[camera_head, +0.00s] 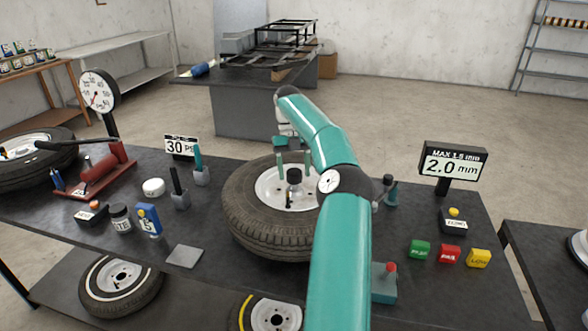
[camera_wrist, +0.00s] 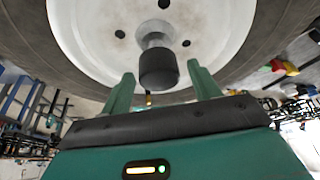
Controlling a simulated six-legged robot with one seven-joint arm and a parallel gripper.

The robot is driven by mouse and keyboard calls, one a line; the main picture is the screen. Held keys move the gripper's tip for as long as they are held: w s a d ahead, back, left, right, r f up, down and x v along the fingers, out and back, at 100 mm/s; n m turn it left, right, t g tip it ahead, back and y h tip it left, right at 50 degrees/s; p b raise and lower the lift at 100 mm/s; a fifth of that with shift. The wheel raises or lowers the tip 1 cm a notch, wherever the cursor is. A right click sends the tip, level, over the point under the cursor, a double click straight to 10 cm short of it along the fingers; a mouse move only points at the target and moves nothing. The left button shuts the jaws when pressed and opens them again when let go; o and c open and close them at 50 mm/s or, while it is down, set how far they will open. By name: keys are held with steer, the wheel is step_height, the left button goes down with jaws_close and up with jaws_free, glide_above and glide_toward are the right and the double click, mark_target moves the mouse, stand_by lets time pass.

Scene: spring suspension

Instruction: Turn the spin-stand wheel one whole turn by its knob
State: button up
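The spin-stand wheel (camera_head: 262,222), a dark tyre on a white rim, sits at the middle of the bench. Its knob (camera_head: 294,177) is a black cap on a pale post, off-centre on the rim. My gripper (camera_head: 293,162) is over the rim with its two teal fingers apart at the knob. In the wrist view the knob (camera_wrist: 158,68) appears between the open fingers (camera_wrist: 162,72), with a gap on each side. I see no contact. My arm hides the wheel's right side in the head view.
A 2.0 mm display (camera_head: 453,166) and green, red and yellow blocks (camera_head: 450,254) are at the right. A dial gauge (camera_head: 97,91), a 30 sign (camera_head: 181,146), a red tool (camera_head: 101,172) and small containers fill the left. More wheels lie below the bench.

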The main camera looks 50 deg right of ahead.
steer(key=shift+r+m, duration=0.1)
steer(key=shift+m, duration=0.4)
